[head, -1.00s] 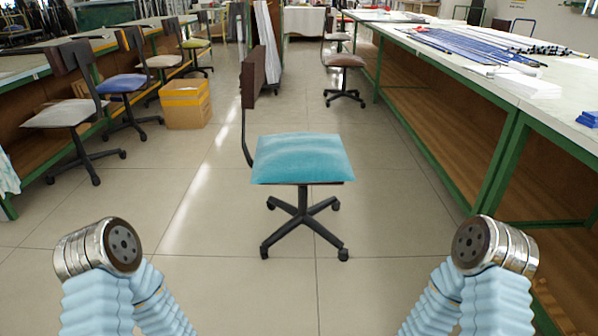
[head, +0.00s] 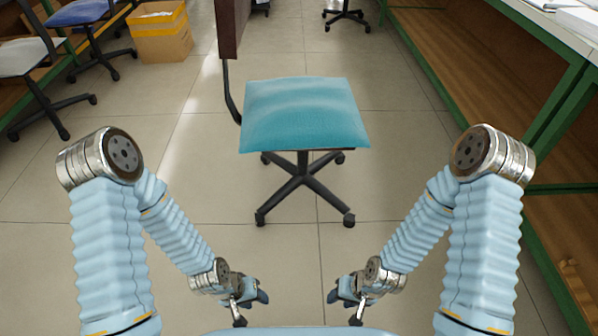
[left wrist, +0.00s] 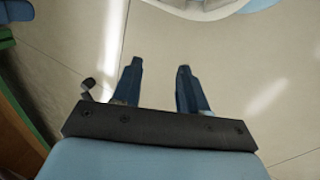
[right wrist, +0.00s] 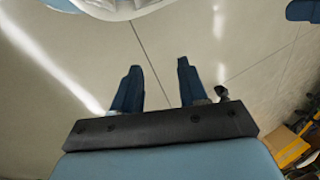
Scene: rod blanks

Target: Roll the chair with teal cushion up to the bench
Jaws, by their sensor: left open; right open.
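The chair's teal cushion (head: 304,113) is ahead of me in the middle of the head view. Its dark brown backrest (head: 232,28) is on the left side, cut off by the top edge. Its black wheeled base (head: 304,187) stands on the tiled floor. The bench (head: 565,85), with a green frame, runs along the right side, apart from the chair. My left gripper (head: 252,302) and right gripper (head: 344,302) are low in front of me, nearer than the chair and not touching it. Both wrist views show spread, empty fingers, left (left wrist: 158,85) and right (right wrist: 156,85).
A cardboard box (head: 162,32) with a yellow band stands at the upper left. A grey chair (head: 30,58) and a blue chair (head: 78,14) stand along the left side. Another chair base (head: 346,15) is farther back. The floor around the teal chair is clear.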

